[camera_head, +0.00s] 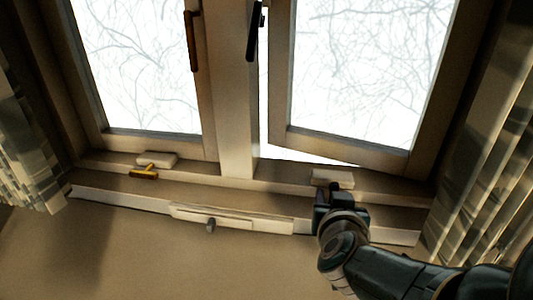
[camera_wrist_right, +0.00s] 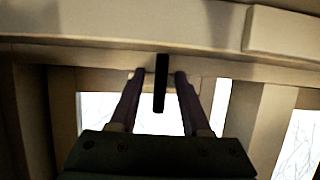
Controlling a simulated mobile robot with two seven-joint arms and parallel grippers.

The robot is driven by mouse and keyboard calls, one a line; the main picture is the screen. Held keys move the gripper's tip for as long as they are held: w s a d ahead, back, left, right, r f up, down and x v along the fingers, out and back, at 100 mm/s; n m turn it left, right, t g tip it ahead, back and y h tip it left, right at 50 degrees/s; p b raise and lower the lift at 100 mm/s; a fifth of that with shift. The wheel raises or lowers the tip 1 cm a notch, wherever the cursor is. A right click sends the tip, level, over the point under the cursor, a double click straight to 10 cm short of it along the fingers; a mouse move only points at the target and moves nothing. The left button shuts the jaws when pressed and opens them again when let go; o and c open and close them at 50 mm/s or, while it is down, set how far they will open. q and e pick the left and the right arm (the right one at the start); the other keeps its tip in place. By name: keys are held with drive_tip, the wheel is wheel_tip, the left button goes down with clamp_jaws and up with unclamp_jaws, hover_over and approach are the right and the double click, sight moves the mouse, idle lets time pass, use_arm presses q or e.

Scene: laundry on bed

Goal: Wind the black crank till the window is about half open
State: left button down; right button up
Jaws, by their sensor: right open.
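The right window sash (camera_head: 365,152) stands ajar, with a bright gap along its left side and under its bottom edge. The white crank housing (camera_head: 332,178) sits on the sill below it. My right gripper (camera_head: 338,193) is at this housing and hides the crank in the head view. In the right wrist view the black crank (camera_wrist_right: 161,85) shows as a dark bar between the two fingers of my right gripper (camera_wrist_right: 160,75). The fingers are open, one on each side of it, with a gap visible on both sides. My left gripper is not in view.
The left sash (camera_head: 150,143) looks closed; a second housing (camera_head: 158,159) with a brass-coloured crank (camera_head: 145,172) sits below it. A white vent strip (camera_head: 240,218) with a small knob runs along the sill front. Patterned curtains (camera_head: 490,150) hang at both sides.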

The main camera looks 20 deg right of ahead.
drive_tip(key=p+v, duration=0.7)
drive_tip(key=v, duration=0.2)
drive_tip(key=shift+s, duration=0.35)
drive_tip(key=shift+w+r, duration=0.1)
drive_tip(key=shift+r, duration=0.05)
